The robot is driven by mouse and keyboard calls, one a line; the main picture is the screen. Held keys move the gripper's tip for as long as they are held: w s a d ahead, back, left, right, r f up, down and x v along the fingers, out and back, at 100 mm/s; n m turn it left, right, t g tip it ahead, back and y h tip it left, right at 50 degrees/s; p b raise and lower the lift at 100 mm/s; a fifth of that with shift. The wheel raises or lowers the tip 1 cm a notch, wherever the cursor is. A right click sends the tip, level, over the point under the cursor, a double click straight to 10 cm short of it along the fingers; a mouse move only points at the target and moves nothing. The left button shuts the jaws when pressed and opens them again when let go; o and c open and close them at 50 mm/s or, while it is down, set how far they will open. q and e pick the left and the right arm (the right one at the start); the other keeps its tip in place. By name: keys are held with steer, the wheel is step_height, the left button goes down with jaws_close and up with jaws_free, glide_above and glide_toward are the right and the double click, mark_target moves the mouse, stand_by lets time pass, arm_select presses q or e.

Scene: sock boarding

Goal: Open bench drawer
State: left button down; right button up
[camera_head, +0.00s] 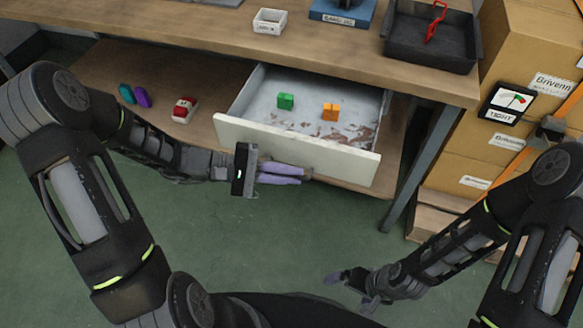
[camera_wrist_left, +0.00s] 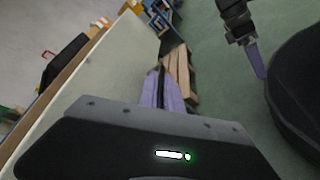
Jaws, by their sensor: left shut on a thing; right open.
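The bench drawer (camera_head: 290,148) stands pulled out from under the bench top, its interior in view. A green block (camera_head: 286,101) and an orange block (camera_head: 330,112) lie inside on its worn grey floor. My left gripper (camera_head: 300,174) is at the middle of the drawer's cream front, its purple fingers shut at the handle, which they mostly hide. In the left wrist view the fingers (camera_wrist_left: 162,92) lie beside the drawer front (camera_wrist_left: 95,85). My right gripper (camera_head: 345,278) is open and empty, low over the green floor, apart from the drawer.
The bench top (camera_head: 200,25) holds a small white bin (camera_head: 270,21), a blue box (camera_head: 342,11) and a black tray (camera_head: 432,38) with a red tool. A red-and-white item (camera_head: 184,109) lies on the lower shelf. Cardboard boxes (camera_head: 530,60) stand at right.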

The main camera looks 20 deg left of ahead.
arm_select(q)
steer(key=c, duration=1.8)
jaws_free()
steer(key=shift+a, duration=0.1)
steer(key=v, duration=0.7)
steer(key=shift+a, duration=0.35)
steer(key=shift+s, duration=0.1)
